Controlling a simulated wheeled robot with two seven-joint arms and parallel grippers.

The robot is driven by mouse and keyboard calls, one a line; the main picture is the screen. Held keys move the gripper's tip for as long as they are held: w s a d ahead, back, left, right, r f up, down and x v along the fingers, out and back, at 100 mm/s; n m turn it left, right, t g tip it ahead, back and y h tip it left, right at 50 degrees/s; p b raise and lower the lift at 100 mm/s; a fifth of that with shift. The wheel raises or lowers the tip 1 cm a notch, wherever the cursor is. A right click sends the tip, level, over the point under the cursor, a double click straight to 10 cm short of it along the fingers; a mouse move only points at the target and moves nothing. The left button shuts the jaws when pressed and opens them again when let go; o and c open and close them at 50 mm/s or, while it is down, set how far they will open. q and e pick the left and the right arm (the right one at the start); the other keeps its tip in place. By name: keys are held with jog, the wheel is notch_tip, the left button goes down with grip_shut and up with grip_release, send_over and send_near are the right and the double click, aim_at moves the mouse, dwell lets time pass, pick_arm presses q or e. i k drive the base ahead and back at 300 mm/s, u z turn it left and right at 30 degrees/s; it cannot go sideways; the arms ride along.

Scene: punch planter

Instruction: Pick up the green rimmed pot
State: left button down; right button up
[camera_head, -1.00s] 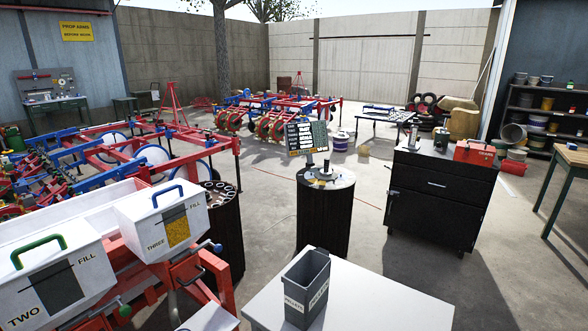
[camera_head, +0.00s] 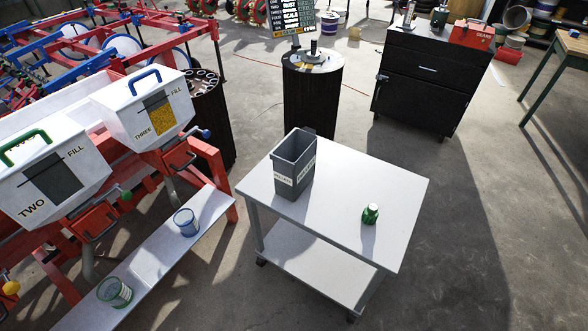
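A clear pot with a green rim (camera_head: 115,292) stands on the long pale shelf at the lower left, below the hopper marked TWO. A similar clear pot with a blue rim (camera_head: 186,222) stands farther along the same shelf, below the hopper marked THREE. Neither of my grippers shows in the head view, so I cannot see their state or where they are relative to the pots.
A white cart (camera_head: 352,200) stands at centre, with a grey bin (camera_head: 294,165) and a small green object (camera_head: 371,213) on it. The white hoppers (camera_head: 45,170) on a red frame overhang the shelf (camera_head: 150,262). Concrete floor is clear at right.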

aim_at(111, 290)
jog(key=u, duration=0.35)
jog(key=k, duration=0.4)
jog(key=u, duration=0.25)
